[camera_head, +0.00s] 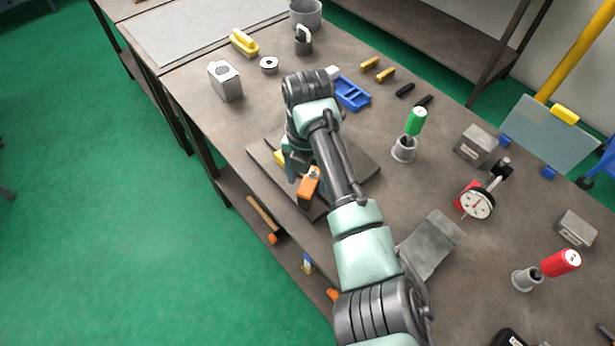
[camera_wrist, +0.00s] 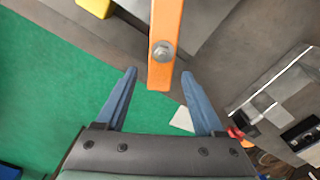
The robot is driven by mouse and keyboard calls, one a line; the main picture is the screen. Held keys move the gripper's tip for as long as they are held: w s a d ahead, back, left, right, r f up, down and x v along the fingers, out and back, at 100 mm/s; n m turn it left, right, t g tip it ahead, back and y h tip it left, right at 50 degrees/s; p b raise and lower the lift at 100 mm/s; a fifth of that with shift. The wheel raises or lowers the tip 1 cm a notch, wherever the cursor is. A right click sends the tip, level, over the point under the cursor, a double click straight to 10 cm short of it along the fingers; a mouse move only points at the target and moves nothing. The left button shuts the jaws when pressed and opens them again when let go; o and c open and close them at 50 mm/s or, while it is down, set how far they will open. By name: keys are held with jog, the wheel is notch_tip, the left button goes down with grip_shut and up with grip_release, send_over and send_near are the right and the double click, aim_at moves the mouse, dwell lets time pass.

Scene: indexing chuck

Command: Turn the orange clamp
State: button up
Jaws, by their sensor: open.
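The orange clamp (camera_head: 308,187) sits near the front edge of the dark plate (camera_head: 364,171) on the bench, partly behind my arm in the head view. In the wrist view the orange clamp (camera_wrist: 165,30) is a long bar with a round metal bolt head near its lower end. My gripper (camera_wrist: 159,76) is open, its two blue fingers apart, with the bar's end showing between the fingertips. Whether the fingers are at the bar's depth is hard to tell. In the head view my gripper is mostly hidden behind my arm. No contact shows.
A yellow part (camera_head: 280,157) sits on the plate left of my arm. A blue tray (camera_head: 352,93) and a green-handled tool (camera_head: 415,121) stand behind and to the right. A dial gauge (camera_head: 477,203) stands further right. Green floor lies open beyond the front edge.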

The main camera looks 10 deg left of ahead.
notch_tip(320, 180, up, 13)
jog(key=shift+f, duration=0.2)
jog(key=shift+w, duration=0.1)
dwell(0.5)
